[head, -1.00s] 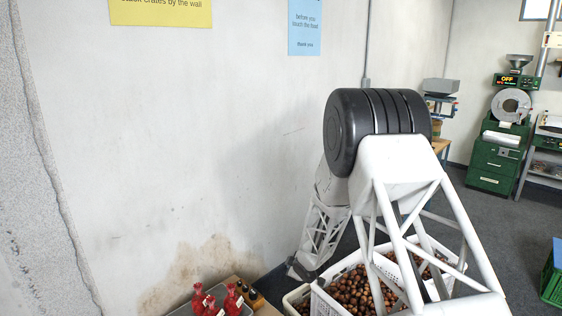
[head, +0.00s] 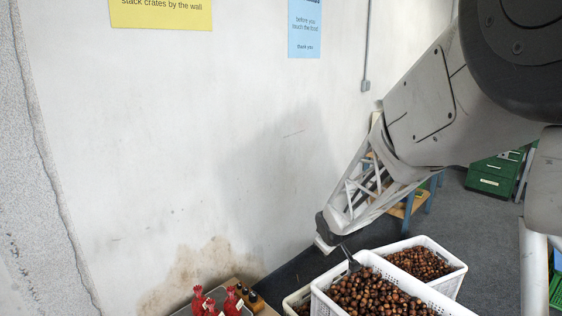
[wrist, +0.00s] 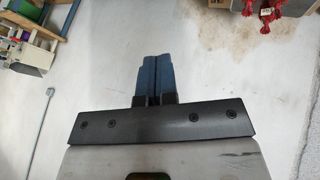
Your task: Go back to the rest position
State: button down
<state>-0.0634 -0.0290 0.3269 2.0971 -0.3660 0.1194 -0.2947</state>
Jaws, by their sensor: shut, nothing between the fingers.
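My gripper (wrist: 151,78) shows in the wrist view with its two blue fingers pressed together and nothing between them. Behind the fingers in that view is the pale wall. In the head view my arm reaches in from the upper right and slopes down to the left. Its far end is near the wall, above and behind the white crate of chestnuts (head: 318,303). The fingers themselves are hard to make out there.
A second white crate of chestnuts (head: 452,285) stands behind the first. Red net bags (head: 198,300) stand at the bottom left, and they also show in the wrist view (wrist: 268,14). The wall fills the left.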

jog(key=s+d+r+m+g, duration=0.1)
jog(key=s+r+m, duration=0.1)
jog(key=s+r, duration=0.35)
jog(key=s+d+r+m, duration=0.1)
jog(key=s+d+r, duration=0.1)
jog(key=s, duration=0.6)
jog(key=s+d+r+m+g, duration=0.1)
jog(key=s+r+m, duration=0.15)
jog(key=s, duration=0.35)
jog(key=s+r+m+g, duration=0.1)
jog(key=s, duration=0.9)
jog(key=s+r+m+g, duration=0.1)
jog(key=s+r+m, duration=0.1)
jog(key=s, duration=0.9)
jog(key=shift+r+g, duration=0.3)
